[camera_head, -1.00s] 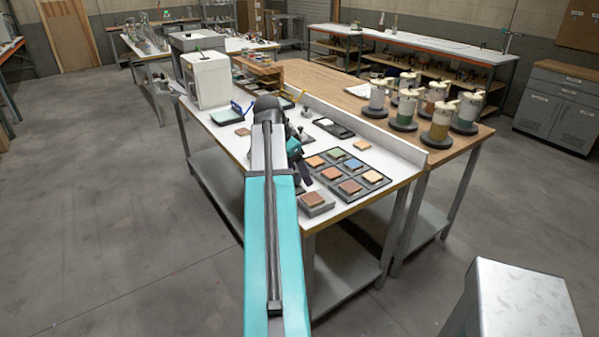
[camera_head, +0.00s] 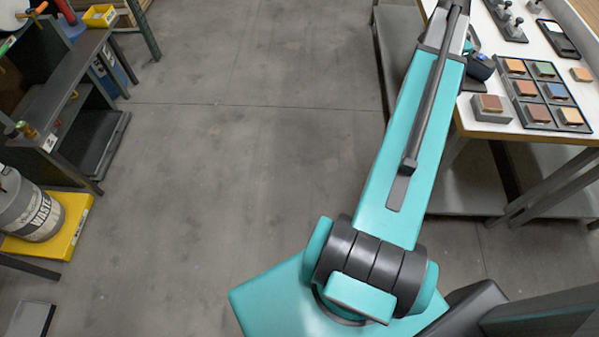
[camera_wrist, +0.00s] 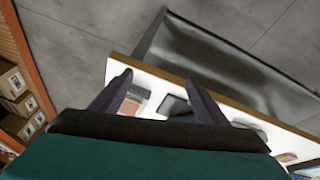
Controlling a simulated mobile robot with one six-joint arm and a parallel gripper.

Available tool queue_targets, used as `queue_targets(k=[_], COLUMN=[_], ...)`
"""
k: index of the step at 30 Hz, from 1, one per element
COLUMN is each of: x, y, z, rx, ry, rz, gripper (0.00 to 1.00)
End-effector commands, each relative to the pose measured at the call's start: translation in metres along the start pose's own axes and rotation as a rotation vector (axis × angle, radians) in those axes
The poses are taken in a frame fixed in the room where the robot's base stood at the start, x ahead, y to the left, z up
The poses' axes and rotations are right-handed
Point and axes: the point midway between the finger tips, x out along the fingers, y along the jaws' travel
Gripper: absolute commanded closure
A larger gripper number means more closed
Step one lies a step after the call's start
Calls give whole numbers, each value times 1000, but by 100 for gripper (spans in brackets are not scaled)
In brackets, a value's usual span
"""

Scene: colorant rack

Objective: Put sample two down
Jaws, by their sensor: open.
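My gripper (camera_wrist: 157,82) shows in the wrist view with its two dark fingers apart and nothing held between them. Beyond the fingers lies the white worktop, with a small brownish tile (camera_wrist: 130,105) behind the left finger. In the head view, a red-brown sample tile (camera_head: 489,101) rests on a grey block (camera_head: 492,116) at the worktop's near corner. A dark tray (camera_head: 533,125) beside it holds several coloured tiles. No label shows which tile is sample two. My arm hides most of the gripper in the head view.
A loose orange tile (camera_head: 581,74) lies right of the tray, with a dark flat device (camera_head: 557,38) behind it. A waste drum (camera_head: 30,208) stands on a yellow platform (camera_head: 72,225) at left, below a dark bench (camera_head: 60,85). The floor (camera_head: 240,130) between is clear.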

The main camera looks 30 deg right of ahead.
Motion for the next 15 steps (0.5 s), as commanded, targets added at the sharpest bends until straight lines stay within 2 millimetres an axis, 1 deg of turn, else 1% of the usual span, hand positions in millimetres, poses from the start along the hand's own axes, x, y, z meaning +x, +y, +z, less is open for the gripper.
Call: queue_targets(k=[1,5,6,8,9,14,15], x=[12,36,43,53,61,88,94], y=[-9,-29,-34,-41,-45,-55,-56], z=[24,74,89,113,129,193,210], rx=[-57,-191,-231,-292,-334,-494,-534], ry=[-15,-43,-53,-66,-75,-110,-119], rz=[2,0,-1,-2,-2,-3,-2], gripper=[32,32,32,32,32,32,32])
